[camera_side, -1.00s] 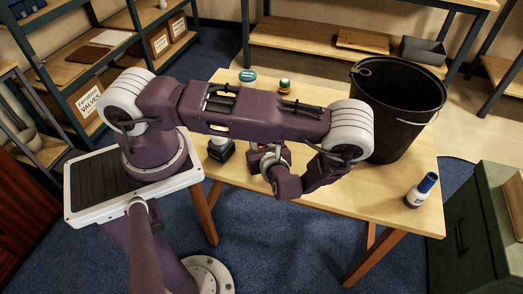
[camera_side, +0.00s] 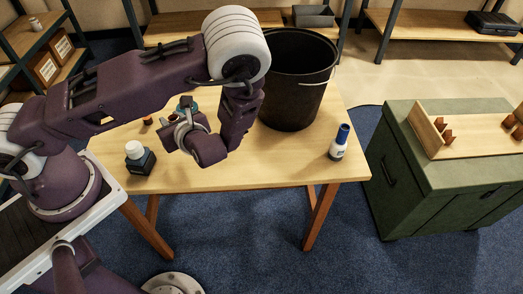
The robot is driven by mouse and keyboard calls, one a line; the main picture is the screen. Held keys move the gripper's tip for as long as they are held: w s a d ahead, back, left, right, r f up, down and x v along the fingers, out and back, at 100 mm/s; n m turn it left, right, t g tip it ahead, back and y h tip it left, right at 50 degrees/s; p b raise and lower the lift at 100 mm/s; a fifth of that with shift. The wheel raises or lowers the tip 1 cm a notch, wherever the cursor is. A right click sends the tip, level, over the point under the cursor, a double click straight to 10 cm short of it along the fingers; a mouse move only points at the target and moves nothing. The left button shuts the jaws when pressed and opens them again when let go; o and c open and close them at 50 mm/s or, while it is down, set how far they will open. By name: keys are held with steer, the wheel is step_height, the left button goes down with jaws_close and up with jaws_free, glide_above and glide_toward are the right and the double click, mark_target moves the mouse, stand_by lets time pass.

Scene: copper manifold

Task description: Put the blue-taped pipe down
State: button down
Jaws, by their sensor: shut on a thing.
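My gripper (camera_side: 184,128) hangs over the left half of the wooden table, left of the black bucket. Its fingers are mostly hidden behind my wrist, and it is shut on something. The blue-taped pipe cannot be made out clearly; my wrist hides most of what is held. I cannot tell how far above the table it is. A wooden rack (camera_side: 455,138) with several copper-coloured fittings (camera_side: 447,135) lies on the green cabinet (camera_side: 400,165) at the right.
The black bucket (camera_side: 296,85) stands at the table's back right. A blue-capped bottle (camera_side: 339,145) stands near the right front corner, a dark white-capped bottle (camera_side: 139,158) at the front left. The table (camera_side: 270,165) is bare between them. A floor gap separates table and cabinet.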

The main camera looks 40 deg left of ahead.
steer(key=w+d+f+m+t+h, duration=0.1)
steer(key=w+d+m+t+h, duration=0.2)
steer(key=w+d+m+t, duration=0.6)
steer(key=r+m+t+h, duration=0.1)
steer(key=m+h, duration=0.3)
steer(key=h, duration=0.3)
glide_above(293, 158)
steer(key=shift+h, duration=0.4)
step_height(293, 158, down, 9)
steer(key=shift+f+t, duration=0.3)
steer(key=shift+f, duration=0.1)
steer(key=shift+f, duration=0.1)
steer(key=c, duration=1.2)
jaws_free()
